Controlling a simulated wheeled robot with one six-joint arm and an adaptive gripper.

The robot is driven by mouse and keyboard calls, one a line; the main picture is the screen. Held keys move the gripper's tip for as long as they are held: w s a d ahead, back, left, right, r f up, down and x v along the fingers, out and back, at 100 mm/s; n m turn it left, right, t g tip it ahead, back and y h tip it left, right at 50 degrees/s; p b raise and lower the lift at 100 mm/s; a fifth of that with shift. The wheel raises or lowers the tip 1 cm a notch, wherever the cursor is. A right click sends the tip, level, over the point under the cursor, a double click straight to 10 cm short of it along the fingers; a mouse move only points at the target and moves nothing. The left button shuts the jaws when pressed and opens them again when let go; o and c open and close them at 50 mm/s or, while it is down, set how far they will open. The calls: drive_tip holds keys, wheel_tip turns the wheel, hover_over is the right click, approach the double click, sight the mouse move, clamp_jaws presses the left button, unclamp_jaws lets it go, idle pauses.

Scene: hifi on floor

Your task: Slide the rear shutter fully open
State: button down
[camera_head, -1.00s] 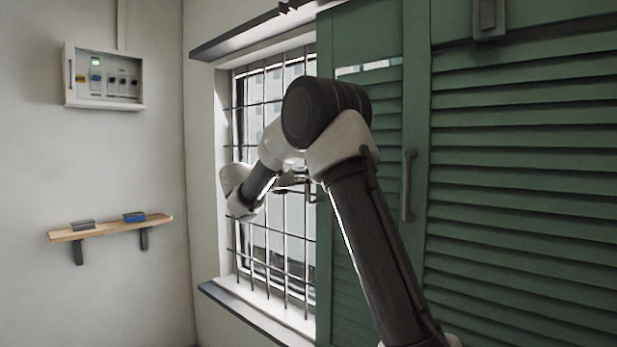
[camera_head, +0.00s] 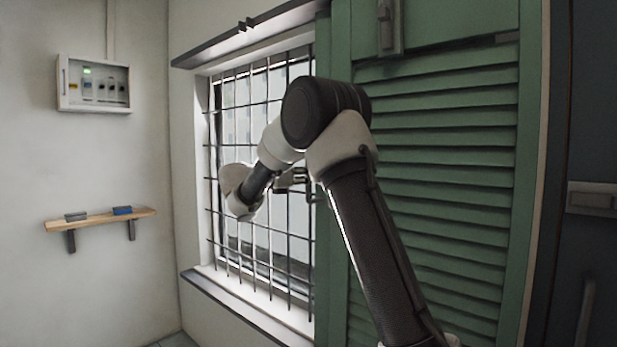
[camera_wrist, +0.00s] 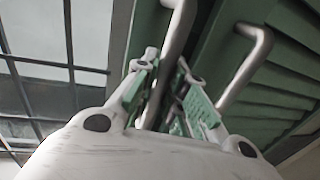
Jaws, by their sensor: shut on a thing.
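The rear shutter (camera_head: 322,80) is green. Only a narrow strip of it shows in the head view, left of the front slatted shutter (camera_head: 440,160), which overlaps the rest. My gripper (camera_head: 303,181) is at the rear shutter's left edge, partly hidden by my arm. In the wrist view my gripper (camera_wrist: 163,95) is shut on a grey bar handle (camera_wrist: 177,40), which passes between the green-padded fingers. A second bar handle (camera_wrist: 243,70) stands close by on the right, on the front shutter. My arm hides that handle in the head view.
The barred window (camera_head: 260,150) is uncovered left of the shutters, with a sill (camera_head: 250,308) below. A latch (camera_head: 389,25) sits high on the front shutter. A wall box (camera_head: 95,84) and shelf (camera_head: 100,219) are at left. A dark panel (camera_head: 595,120) stands at right.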

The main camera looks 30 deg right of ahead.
drive_tip(key=shift+s+d+f, duration=0.1)
drive_tip(key=shift+s+f, duration=0.05)
drive_tip(key=shift+s, duration=0.05)
drive_tip(key=c, duration=1.5)
unclamp_jaws()
drive_tip(key=shift+s, duration=0.1)
drive_tip(key=shift+o, duration=0.2)
drive_tip(key=s+a, duration=0.1)
drive_tip(key=a, duration=1.1)
drive_tip(key=shift+s, duration=0.35)
